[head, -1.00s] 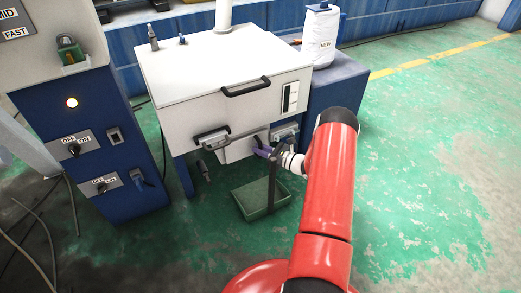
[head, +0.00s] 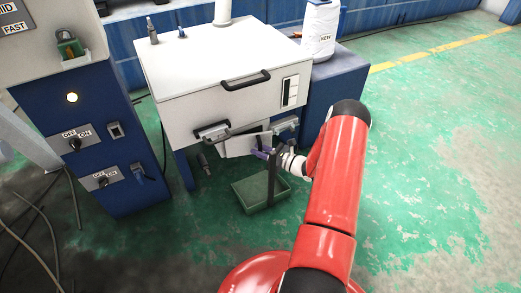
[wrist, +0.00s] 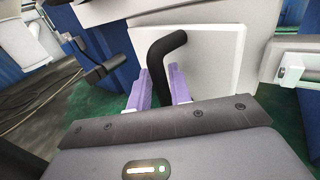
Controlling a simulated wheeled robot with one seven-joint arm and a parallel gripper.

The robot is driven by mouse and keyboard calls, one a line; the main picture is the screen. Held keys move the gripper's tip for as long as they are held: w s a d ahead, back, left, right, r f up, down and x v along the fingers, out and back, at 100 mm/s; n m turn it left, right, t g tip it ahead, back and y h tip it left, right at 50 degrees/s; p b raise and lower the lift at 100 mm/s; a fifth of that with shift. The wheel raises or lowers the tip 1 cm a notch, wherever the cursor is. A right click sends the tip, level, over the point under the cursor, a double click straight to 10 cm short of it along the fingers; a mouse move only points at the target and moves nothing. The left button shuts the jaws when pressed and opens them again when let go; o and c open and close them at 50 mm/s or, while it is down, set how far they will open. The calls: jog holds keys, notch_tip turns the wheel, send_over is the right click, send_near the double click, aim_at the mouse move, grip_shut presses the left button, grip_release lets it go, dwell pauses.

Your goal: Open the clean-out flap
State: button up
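The clean-out flap (head: 240,145) is a white panel low on the front of the white machine box, between two latches. It stands out at an angle, with a dark gap along its upper edge. In the wrist view the flap (wrist: 210,62) fills the upper middle, and its bent black handle (wrist: 160,58) comes toward me. My gripper (wrist: 159,92) has its purple fingers on either side of the handle, close against it; the exact contact is partly hidden by the gripper body. In the head view my gripper (head: 264,153) is in front of the flap's right side.
A green tray (head: 250,193) stands on the floor below the flap. Latches sit left (head: 212,131) and right (head: 284,126) of it. A blue control cabinet (head: 120,165) is at left, a blue block (head: 345,80) at right. The floor at right is clear.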

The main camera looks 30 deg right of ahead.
jog(key=v, duration=0.8)
jog(key=shift+p, duration=0.35)
jog(key=shift+c, duration=0.4)
